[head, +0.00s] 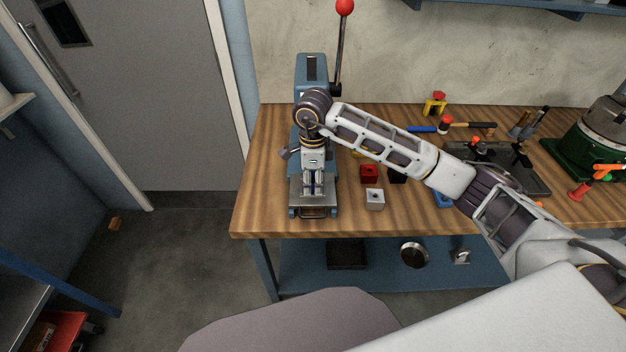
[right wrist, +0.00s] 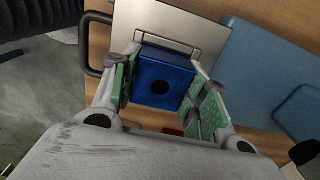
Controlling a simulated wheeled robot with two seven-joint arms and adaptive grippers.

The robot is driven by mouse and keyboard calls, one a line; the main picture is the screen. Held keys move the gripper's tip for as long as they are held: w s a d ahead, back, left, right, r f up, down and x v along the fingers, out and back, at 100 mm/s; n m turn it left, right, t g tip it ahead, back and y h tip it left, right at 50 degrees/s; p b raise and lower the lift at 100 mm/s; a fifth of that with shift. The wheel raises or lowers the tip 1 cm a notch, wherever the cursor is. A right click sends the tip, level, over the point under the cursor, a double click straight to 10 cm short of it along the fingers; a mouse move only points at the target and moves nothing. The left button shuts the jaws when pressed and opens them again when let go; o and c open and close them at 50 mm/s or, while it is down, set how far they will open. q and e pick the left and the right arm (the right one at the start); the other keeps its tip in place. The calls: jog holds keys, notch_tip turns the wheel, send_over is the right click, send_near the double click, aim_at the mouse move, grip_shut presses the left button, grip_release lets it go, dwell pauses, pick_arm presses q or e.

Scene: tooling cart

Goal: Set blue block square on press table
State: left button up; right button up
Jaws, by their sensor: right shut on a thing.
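The blue block (right wrist: 163,80), with a dark round hole in its face, is between the green finger pads of my right gripper (right wrist: 165,95) in the right wrist view. My right gripper (head: 312,190) is shut on it and points down over the press table (head: 313,208) in the head view. The block is hidden by the gripper there. In the right wrist view the bare metal press table (right wrist: 190,22) shows just beyond the block; I cannot tell whether they touch. The blue press (head: 311,70) stands behind my wrist. My left gripper is not in view.
A red block (head: 369,173), a grey block (head: 375,199) and a partly hidden black block (head: 398,178) stand right of the press on the wooden bench (head: 265,190). The press lever (head: 340,45) rises behind my wrist. A green machine (head: 585,155) is at far right.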

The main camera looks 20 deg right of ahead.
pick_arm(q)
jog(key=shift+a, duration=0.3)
pick_arm(e)
jog(key=shift+s+f, duration=0.15)
jog(key=shift+f, duration=0.25)
jog(key=o, duration=1.3)
jog(key=shift+c, duration=0.2)
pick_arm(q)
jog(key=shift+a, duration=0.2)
pick_arm(e)
jog(key=shift+w, duration=0.2)
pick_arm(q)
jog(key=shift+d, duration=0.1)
pick_arm(e)
jog(key=shift+r, duration=0.15)
jog(key=o, duration=0.4)
jog(key=shift+o, duration=0.2)
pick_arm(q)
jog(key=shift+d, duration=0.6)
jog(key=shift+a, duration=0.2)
pick_arm(e)
jog(key=shift+r, duration=0.15)
